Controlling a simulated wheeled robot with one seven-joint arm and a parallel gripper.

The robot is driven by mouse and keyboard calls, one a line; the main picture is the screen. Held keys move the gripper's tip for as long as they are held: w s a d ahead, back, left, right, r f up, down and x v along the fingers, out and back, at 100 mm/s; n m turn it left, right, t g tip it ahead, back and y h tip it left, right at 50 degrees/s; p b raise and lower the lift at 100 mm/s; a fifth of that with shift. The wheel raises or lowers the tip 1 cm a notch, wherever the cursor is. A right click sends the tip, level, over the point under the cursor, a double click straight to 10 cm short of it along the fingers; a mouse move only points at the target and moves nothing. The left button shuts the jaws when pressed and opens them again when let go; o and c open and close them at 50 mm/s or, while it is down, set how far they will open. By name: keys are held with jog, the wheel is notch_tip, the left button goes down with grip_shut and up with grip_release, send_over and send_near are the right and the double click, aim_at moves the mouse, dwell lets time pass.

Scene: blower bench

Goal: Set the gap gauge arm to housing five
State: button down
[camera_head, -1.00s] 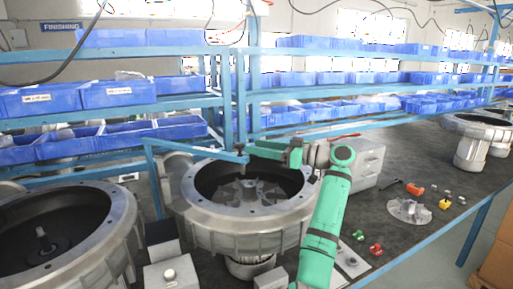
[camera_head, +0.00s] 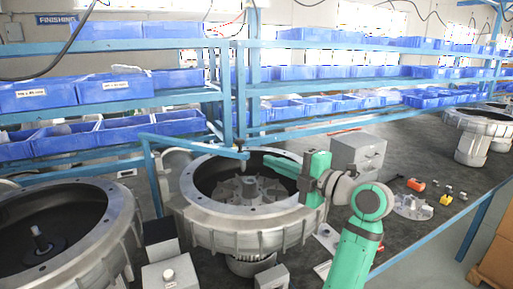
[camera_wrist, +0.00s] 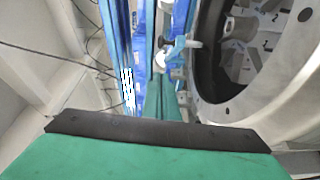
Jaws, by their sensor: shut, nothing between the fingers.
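The blue gap gauge arm (camera_head: 195,144) reaches from a blue post at the left over the rim of the middle round grey housing (camera_head: 205,215). Its dark tip hangs near the back of the opening. The finned wheel (camera_head: 250,188) shows inside. My green gripper (camera_head: 268,158) is shut and empty, pointing left above the housing's back right side, a little right of the gauge arm's end. In the wrist view my gripper (camera_wrist: 160,82) shows beyond its green body, with the housing rim (camera_wrist: 235,110) at the right. I cannot tell whether it touches the gauge arm.
Another open housing (camera_head: 125,215) stands at the left, with small boxes between. A grey cabinet (camera_head: 358,152) stands behind my arm. A loose metal part (camera_head: 412,207) and small coloured parts lie at the right. Blue shelves of bins (camera_head: 120,130) stand along the back.

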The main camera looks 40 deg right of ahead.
jog(key=w, duration=1.2)
jog(key=shift+w+d+n, duration=0.3)
jog(key=shift+d, duration=0.1)
jog(key=shift+w, duration=0.15)
